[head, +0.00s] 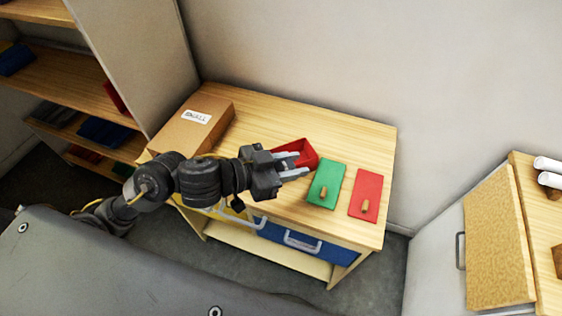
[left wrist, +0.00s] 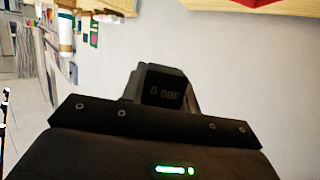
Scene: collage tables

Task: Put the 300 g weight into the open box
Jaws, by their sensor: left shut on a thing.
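The 300 g weight (left wrist: 163,88) is a dark block with "300 g" lettering, upside down in the left wrist view. My left gripper (head: 295,168) is shut on it; in the head view I cannot make the weight out between the fingers. A red open box (head: 307,152) stands on the wooden table, just behind the left gripper in the head view and partly hidden by it. The gripper appears to be above the table, near the box's front side. My right gripper is not in view.
On the table (head: 350,128) are a cardboard box marked "SMALL" (head: 188,133), a green board (head: 327,175) and a red board (head: 367,185), each with a small wooden piece. A blue drawer (head: 280,236) is below. The table's back right is bare.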

